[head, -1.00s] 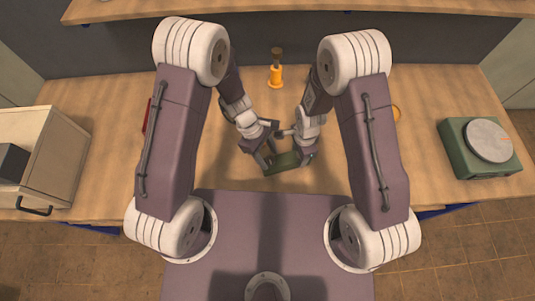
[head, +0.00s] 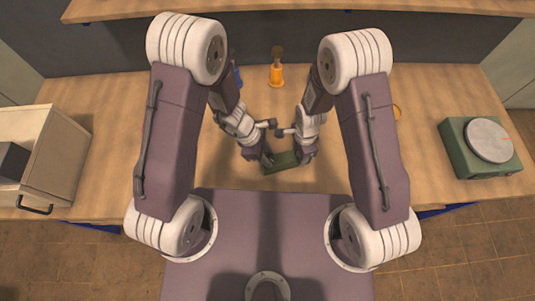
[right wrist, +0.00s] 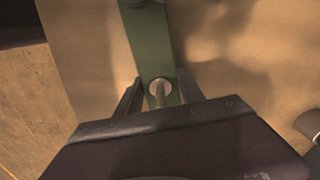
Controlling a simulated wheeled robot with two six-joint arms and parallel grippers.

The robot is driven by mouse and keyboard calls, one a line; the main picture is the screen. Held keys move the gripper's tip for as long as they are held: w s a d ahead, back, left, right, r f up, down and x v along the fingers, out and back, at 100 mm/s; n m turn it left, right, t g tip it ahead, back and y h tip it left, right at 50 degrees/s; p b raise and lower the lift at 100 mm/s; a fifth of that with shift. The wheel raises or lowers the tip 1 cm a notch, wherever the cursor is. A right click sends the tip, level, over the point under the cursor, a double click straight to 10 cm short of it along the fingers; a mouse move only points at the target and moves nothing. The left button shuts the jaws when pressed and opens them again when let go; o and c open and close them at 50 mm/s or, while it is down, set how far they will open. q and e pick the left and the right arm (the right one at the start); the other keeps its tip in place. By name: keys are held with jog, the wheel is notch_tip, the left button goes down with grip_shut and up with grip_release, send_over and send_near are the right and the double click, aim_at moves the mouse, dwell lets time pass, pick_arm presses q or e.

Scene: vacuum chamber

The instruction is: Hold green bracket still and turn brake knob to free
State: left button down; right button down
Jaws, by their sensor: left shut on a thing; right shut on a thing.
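The green bracket (head: 281,163) lies on the wooden bench between my two grippers. It also fills the middle of the right wrist view (right wrist: 150,40) as a long green strip with a pale round piece (right wrist: 159,88) on it. A greyish round shape is cut off at the wrist view's top edge.
A blue item (head: 237,76) shows beside my left forearm. A green device with a round grey plate (head: 489,140) stands right; a pale cabinet (head: 55,150) stands left. The bench between is mostly clear.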

pick_arm(q)
jog(key=n+t, duration=0.1)
jog(key=n, duration=0.3)
jog(key=shift+d+r+t, duration=0.15)
jog(key=shift+d+t, duration=0.05)
jog(key=shift+t, duration=0.2)
jog(key=shift+n+t+y, duration=0.4)
jog(key=shift+n+t, duration=0.3)
jog(key=shift+n, duration=1.8)
jog(key=c, duration=1.3)
grip_release()
jog(key=shift+o, duration=1.4)
jog(key=shift+s, duration=0.15)
